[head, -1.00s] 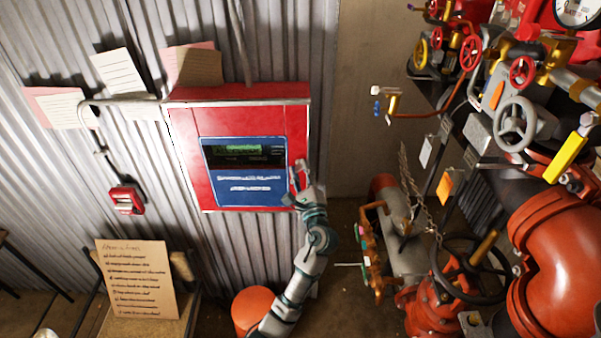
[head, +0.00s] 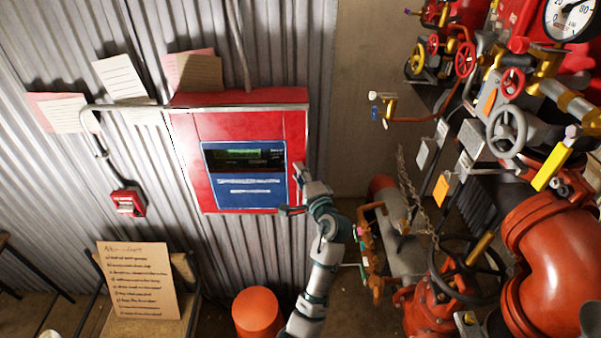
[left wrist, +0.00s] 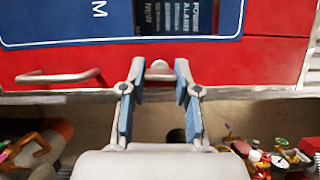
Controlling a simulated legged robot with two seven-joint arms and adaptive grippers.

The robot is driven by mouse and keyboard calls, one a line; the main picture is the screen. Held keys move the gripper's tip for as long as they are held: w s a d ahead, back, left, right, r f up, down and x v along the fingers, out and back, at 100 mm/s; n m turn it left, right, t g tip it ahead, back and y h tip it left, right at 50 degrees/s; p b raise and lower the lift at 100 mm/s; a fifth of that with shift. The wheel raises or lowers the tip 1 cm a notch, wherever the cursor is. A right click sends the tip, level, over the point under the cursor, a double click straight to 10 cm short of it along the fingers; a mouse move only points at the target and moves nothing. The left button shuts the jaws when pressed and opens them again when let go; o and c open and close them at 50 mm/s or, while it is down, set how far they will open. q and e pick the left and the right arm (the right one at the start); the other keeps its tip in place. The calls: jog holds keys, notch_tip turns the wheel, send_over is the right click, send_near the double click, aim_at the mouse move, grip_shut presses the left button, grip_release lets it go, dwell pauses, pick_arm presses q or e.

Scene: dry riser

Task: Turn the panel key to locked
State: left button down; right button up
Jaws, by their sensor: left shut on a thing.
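The red panel (head: 240,122) hangs on the corrugated wall in the head view, with a blue face (head: 250,192) and a lit green display (head: 242,152). My left gripper (head: 300,166) is at its right edge. In the left wrist view, my left gripper (left wrist: 160,72) has its blue-padded fingers either side of a small grey panel key (left wrist: 159,69) on the red front and is shut on it. The key's turned position is hard to read. A grey bar handle (left wrist: 57,77) sits left of the key there. My right gripper is not in view.
Red pipes (head: 545,240), handwheels and a grey valve wheel (head: 507,127) crowd the right side. An orange bucket (head: 257,312) stands on the floor below the panel. A red wall box (head: 127,203) and a written board (head: 138,281) are at the left.

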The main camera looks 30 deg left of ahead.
pick_arm(q)
jog(key=shift+f+n, duration=0.2)
jog(key=shift+n, duration=0.2)
